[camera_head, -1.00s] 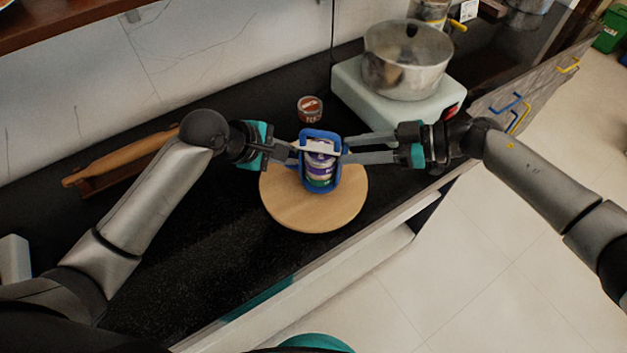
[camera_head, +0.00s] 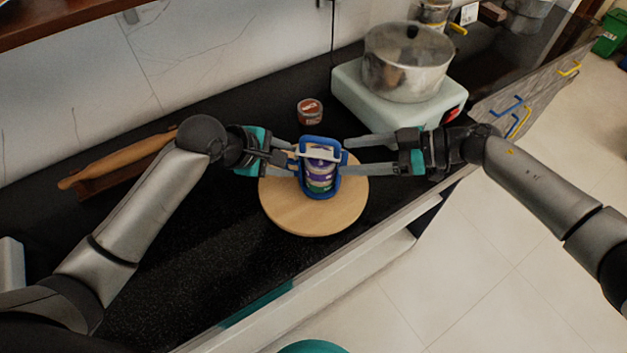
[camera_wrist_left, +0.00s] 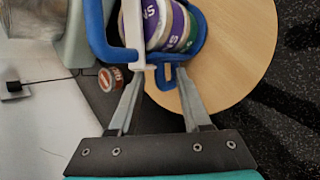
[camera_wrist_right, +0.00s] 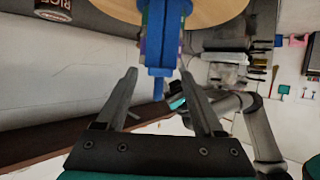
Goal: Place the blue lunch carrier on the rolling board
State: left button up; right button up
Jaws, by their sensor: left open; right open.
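The blue lunch carrier (camera_head: 335,183), with stacked purple, white and green tins and a pale handle bar, stands about upright on the round wooden rolling board (camera_head: 315,220), and appears to rest on it. My left gripper (camera_head: 291,160) is open at the carrier's left side; in the left wrist view the carrier's blue frame (camera_wrist_left: 196,45) reaches between its fingertips (camera_wrist_left: 160,76). My right gripper (camera_head: 345,156) is open at the right side; in the right wrist view the frame (camera_wrist_right: 160,45) is just ahead of and between its fingertips (camera_wrist_right: 158,74). Contact with the fingers is unclear.
A small red-brown can (camera_head: 310,112) stands behind the board. A steel pot (camera_head: 405,75) sits on a pale stove (camera_head: 360,102) at the back right. A wooden rolling pin (camera_head: 115,160) lies on a stand at the left. Black counter (camera_head: 200,260) in front of the board is clear.

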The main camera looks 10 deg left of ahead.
pick_arm(q)
jog(key=v, duration=1.1)
jog(key=shift+r, duration=0.2)
pick_arm(e)
jog(key=v, duration=1.2)
pick_arm(q)
jog(key=shift+s+a, duration=0.1)
